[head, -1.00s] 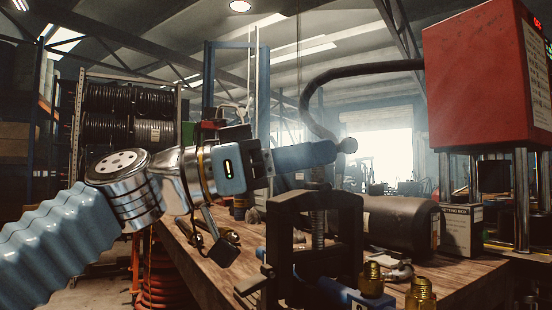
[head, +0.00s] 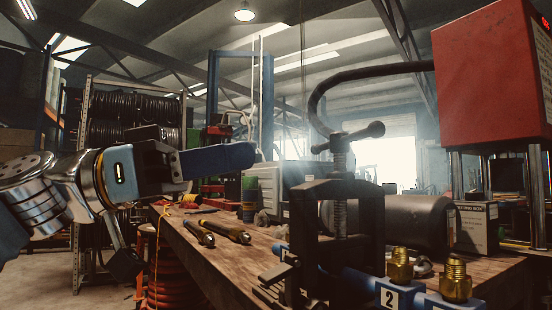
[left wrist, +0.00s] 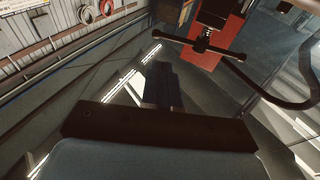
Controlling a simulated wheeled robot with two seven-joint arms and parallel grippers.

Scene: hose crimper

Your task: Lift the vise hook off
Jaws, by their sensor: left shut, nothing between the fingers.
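The black vise (head: 310,235) stands on the workbench right of the middle, with a threaded screw and a T-handle (head: 350,137) on top. Its T-handle also shows in the left wrist view (left wrist: 205,45). I cannot make out a separate hook on the vise. My left gripper (head: 252,155) is shut and empty, its dark blue fingers pointing right, to the left of the T-handle and apart from it. Its fingers also show in the left wrist view (left wrist: 161,82). My right gripper is not in view.
The wooden bench (head: 225,278) carries two dark tools (head: 228,232) left of the vise. Brass fittings (head: 400,266) stand in front at the right. A dark cylinder (head: 415,222) lies behind the vise. A red press (head: 490,75) and its black hose (head: 360,72) stand close on the right.

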